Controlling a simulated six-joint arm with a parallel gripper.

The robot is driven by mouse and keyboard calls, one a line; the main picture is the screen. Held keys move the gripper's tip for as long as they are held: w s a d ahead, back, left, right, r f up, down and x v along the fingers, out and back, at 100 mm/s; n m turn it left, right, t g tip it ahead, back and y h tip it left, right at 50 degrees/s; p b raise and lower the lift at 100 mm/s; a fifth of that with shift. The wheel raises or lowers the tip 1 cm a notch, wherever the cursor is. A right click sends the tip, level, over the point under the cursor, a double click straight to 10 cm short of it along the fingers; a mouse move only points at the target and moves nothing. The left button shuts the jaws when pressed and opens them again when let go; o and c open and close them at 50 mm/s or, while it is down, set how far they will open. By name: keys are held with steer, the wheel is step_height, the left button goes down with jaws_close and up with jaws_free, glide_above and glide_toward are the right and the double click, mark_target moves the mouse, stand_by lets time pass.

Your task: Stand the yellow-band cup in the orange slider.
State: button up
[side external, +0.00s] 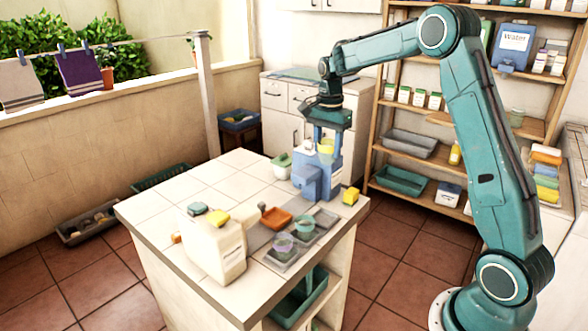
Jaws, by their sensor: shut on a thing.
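My gripper (327,137) points down over the tiled counter and is shut on the yellow-band cup (326,153), a small clear cup with a yellow tint. The cup is upright, in front of or beside the upper part of a blue box-like unit (302,166); I cannot tell whether they touch. The orange slider (276,217) appears as a small orange piece lying on the counter, left of and nearer than the cup. It looks empty from here.
Two other clear cups, one purple-tinted (283,244) and one greenish (305,223), stand in grey trays near the counter's front edge. A cream box (212,245) with sponges is at left. A yellow block (350,195) lies at right. The counter's back left is clear.

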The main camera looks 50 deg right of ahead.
stand_by(0.5)
steer(key=shift+w+a, duration=0.3)
steer(key=shift+w, duration=0.25)
steer(key=w+a, duration=0.8)
steer(key=w, duration=0.1)
glide_above(276, 219)
step_height(276, 219, down, 15)
steer(key=shift+s+a+f, duration=0.1)
steer(key=shift+f, duration=2.1)
